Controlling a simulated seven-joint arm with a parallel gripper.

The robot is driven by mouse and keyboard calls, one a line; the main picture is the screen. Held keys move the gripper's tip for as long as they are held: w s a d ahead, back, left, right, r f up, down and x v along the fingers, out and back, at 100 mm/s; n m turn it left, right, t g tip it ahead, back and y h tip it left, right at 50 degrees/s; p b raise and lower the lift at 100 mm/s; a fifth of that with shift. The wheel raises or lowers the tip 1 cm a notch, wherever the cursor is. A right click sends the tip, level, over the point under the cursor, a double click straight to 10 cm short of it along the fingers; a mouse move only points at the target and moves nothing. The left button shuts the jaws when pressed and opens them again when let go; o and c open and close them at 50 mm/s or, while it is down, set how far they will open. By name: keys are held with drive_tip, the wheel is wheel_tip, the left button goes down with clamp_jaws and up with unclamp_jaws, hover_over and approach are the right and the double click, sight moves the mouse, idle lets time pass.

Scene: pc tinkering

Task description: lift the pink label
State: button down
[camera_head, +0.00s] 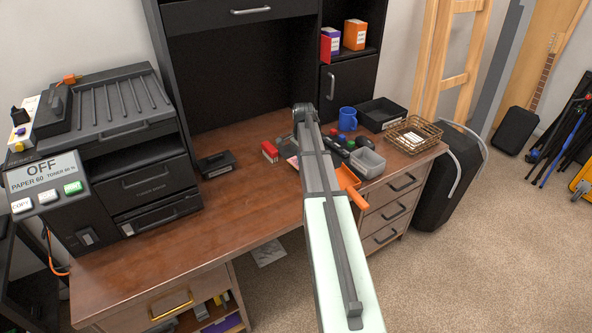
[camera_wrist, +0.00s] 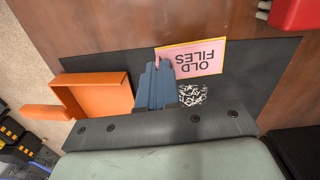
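The fingers look shut on that end. I cannot tell whether the label touches the mat. In the head view, a sliver of the pink label (camera_head: 292,161) shows beside my arm, which hides my gripper there.
An orange tray (camera_wrist: 98,97) lies left of the fingers. A black-and-white piece (camera_wrist: 192,95) lies right of them. A red object (camera_wrist: 295,14) is at the top right.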

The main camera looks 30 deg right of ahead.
drive_tip(key=shift+r, duration=2.5)
